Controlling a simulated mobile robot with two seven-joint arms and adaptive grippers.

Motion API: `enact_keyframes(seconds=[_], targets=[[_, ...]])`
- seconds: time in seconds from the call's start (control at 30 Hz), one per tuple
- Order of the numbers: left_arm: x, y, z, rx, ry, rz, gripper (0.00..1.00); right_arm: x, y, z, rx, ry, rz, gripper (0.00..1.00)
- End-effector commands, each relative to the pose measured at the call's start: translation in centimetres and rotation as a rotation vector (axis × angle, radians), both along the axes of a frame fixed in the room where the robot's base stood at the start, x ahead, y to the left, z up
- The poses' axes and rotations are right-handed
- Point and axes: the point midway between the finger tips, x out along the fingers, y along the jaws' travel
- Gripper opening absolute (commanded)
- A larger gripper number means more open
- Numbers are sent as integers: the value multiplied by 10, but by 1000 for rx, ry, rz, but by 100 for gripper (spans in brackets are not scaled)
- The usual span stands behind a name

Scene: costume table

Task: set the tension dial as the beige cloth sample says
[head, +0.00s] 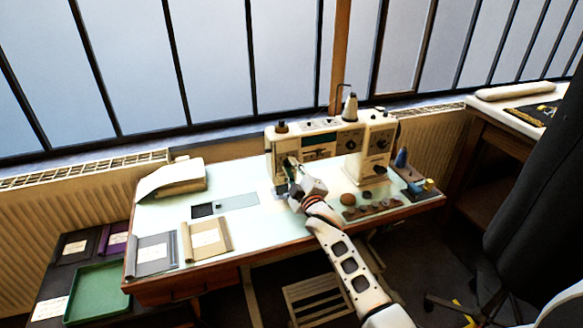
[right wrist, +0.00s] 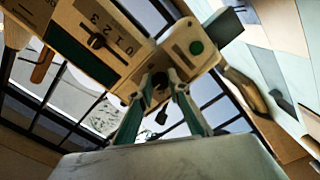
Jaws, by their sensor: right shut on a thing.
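The sewing machine (head: 318,143) stands at the back of the pale table. The beige cloth sample (head: 211,243) lies at the table's front left with a white card on it, whose writing is too small to read. My right gripper (head: 289,166) is at the machine's left end. In the right wrist view its two fingers (right wrist: 159,82) are shut on the small dark tension dial (right wrist: 160,79) on the machine's face. The fingers cover much of the dial, so I cannot read its setting. My left gripper is not in view.
A slider scale (right wrist: 104,42) marked with numerals is beside the dial. A grey cloth sample (head: 152,254) lies left of the beige one, and folded cloth (head: 172,178) lies behind. A tray with spools (head: 418,183) is at the right. The table's middle is mostly free.

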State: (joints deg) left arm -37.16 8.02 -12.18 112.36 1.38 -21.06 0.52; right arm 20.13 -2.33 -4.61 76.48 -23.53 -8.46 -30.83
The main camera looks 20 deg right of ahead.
Motion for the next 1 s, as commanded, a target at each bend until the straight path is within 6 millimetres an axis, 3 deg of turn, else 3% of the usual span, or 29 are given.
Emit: enact_keyframes(seconds=[0.4, 0.43, 0.47, 0.5, 0.83, 1.0], targets=[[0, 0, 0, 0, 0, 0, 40, 0, 0, 0, 6, 1, 1, 0], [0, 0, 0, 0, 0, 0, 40, 0, 0, 0, 6, 1, 1, 25], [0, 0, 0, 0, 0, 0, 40, 0, 0, 0, 6, 1, 1, 33], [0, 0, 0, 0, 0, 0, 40, 0, 0, 0, 6, 1, 1, 34], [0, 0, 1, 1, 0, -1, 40, -1, 0, 0, 5, 0, 0, 34], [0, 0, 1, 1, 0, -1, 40, -14, -1, -1, 4, 2, 0, 34]])
